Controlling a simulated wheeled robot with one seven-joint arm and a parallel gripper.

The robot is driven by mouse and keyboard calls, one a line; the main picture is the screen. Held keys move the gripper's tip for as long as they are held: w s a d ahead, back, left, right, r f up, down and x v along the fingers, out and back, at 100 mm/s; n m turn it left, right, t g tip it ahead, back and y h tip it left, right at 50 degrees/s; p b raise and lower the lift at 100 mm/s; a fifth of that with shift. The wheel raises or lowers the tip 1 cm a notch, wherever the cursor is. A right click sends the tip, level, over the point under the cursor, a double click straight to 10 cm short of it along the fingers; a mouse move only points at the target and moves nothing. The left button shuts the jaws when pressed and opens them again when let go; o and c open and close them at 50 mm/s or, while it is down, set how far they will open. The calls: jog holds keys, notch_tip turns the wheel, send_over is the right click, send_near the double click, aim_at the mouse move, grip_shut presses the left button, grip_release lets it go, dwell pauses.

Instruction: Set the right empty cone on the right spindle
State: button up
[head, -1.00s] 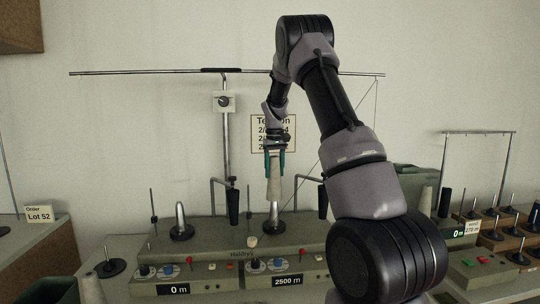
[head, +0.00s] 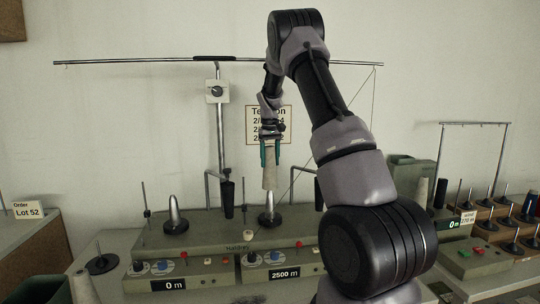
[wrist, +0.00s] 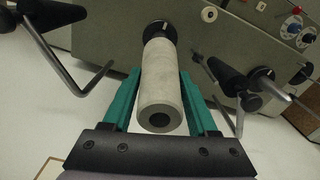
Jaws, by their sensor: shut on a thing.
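My gripper (head: 270,153) has teal fingers shut around the upper part of a pale grey-beige cone (head: 270,176). The cone is upright, narrow end down, above the right spindle (head: 269,207), a metal peg on a black disc. The cone's lower end appears at about the peg's tip; I cannot tell whether the tip is inside. In the wrist view the cone (wrist: 160,85) lies between the fingers (wrist: 160,100), its open end facing the camera, and its far end overlaps the spindle's black disc (wrist: 153,30). The left spindle (head: 175,213) is bare.
The winder (head: 205,238) has knobs and displays reading 0 m and 2500 m. Black guides on bent rods (head: 228,200) rise behind the spindles. A tension card (head: 255,112) hangs on the wall behind. Racks of pegs (head: 500,235) stand at right; another pale cone (head: 84,288) is at front left.

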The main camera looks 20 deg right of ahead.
aim_at(270, 190)
jog(key=shift+f, duration=5.9)
jog(key=shift+f, duration=0.5)
jog(key=o, duration=1.4)
notch_tip(270, 190, up, 11)
jog(key=shift+f, duration=0.1)
